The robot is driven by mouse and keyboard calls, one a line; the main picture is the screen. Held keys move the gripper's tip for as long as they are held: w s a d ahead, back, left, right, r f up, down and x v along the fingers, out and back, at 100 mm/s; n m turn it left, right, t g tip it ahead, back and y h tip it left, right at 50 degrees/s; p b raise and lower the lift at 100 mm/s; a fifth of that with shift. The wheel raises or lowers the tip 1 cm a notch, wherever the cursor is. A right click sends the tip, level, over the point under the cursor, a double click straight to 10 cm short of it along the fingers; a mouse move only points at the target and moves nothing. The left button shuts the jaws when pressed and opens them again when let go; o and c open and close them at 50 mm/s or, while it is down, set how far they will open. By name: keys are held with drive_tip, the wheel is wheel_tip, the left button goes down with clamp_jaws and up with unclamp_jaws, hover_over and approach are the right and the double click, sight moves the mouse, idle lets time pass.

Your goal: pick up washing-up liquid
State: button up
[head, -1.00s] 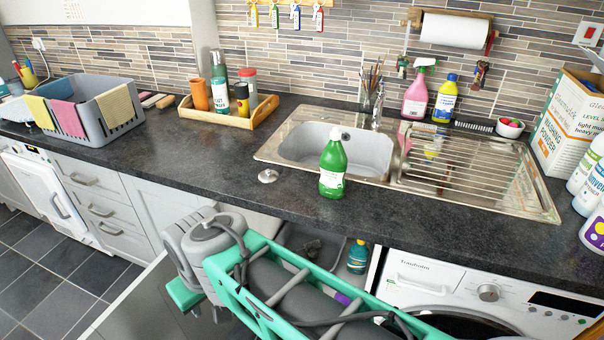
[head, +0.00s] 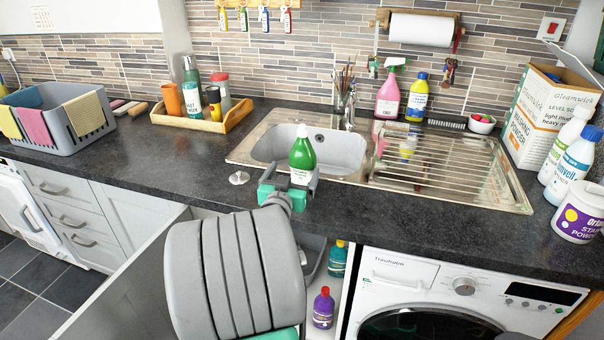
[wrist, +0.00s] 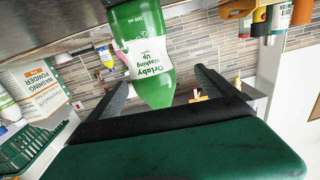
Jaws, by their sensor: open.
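The washing-up liquid (head: 302,156) is a green bottle with a white pump top and a white label. It stands upright on the dark worktop in front of the sink. In the wrist view, which is upside down, the bottle (wrist: 146,72) shows its "Washing Up" label and lies between the two dark fingers. My gripper (head: 290,180) is open, with a finger to either side of the bottle's lower part in the head view. It hides the bottle's base there. I cannot tell whether either finger touches it.
The sink (head: 400,165) is behind the bottle. A sink plug (head: 239,178) lies to its left. Below, an open cupboard holds a teal bottle (head: 338,260) and a purple bottle (head: 323,308).

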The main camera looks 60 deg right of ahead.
sight(305, 153)
drive_tip(key=shift+s+d+r, duration=0.15)
drive_tip(key=shift+s+d, duration=0.1)
drive_tip(key=shift+s, duration=0.1)
drive_tip(key=shift+d+r, duration=0.1)
drive_tip(key=shift+d, duration=0.1)
drive_tip(key=p+x, duration=0.1)
drive_tip(key=x, duration=0.1)
drive_tip(key=p+x, duration=0.1)
drive_tip(key=x, duration=0.4)
drive_tip(key=shift+s+d+r+p, duration=0.25)
drive_tip(key=shift+r+p, duration=0.05)
drive_tip(key=shift+p, duration=0.1)
drive_tip(key=shift+c, duration=0.4)
clamp_jaws()
drive_tip(key=shift+r, duration=0.15)
